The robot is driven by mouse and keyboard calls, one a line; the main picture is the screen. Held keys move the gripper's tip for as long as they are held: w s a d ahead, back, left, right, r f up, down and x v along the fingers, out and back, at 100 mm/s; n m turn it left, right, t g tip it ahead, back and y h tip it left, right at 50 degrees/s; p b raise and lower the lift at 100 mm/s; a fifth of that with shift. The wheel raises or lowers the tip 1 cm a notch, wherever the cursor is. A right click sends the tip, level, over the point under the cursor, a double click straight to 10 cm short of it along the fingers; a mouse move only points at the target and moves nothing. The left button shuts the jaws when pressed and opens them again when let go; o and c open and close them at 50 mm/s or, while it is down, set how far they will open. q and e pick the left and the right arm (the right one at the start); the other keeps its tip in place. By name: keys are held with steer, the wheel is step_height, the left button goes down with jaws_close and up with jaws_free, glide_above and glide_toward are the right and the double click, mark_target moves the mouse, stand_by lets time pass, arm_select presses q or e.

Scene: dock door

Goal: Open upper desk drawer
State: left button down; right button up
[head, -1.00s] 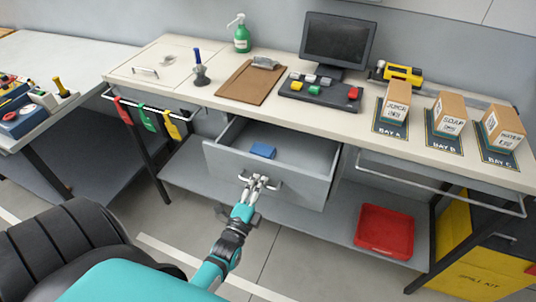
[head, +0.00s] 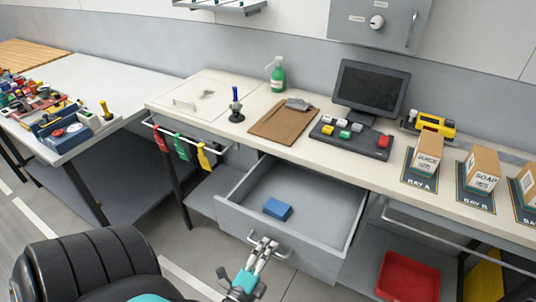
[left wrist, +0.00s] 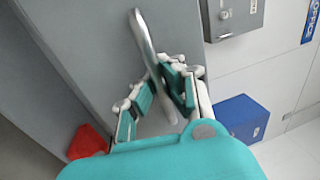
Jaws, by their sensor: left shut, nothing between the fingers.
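The upper desk drawer (head: 290,252) is a grey drawer under the cream worktop, and it stands well out from the desk. A small blue box (head: 277,209) lies inside, near its front. The drawer has a metal bar handle (head: 284,251) on its front. My left gripper (head: 262,247) is at that handle with its fingers shut and nothing between them. In the left wrist view the handle bar (left wrist: 145,38) passes close by the fingertips (left wrist: 168,66); I cannot tell whether they touch. My right gripper is not in view.
A red bin (head: 408,278) sits low at the right. A rail with colored tags (head: 180,147) is left of the drawer. A keypad (head: 350,137), monitor (head: 371,87) and clipboard (head: 283,122) stand on the worktop (head: 230,135). A side table (head: 140,88) is at the left.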

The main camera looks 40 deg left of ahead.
arm_select(q)
steer(key=c, duration=1.6)
jaws_free()
steer(key=shift+c, duration=0.2)
steer(key=shift+s+f, duration=0.1)
steer(key=shift+s, duration=0.1)
steer(key=v, duration=0.7)
steer(key=shift+f, duration=0.1)
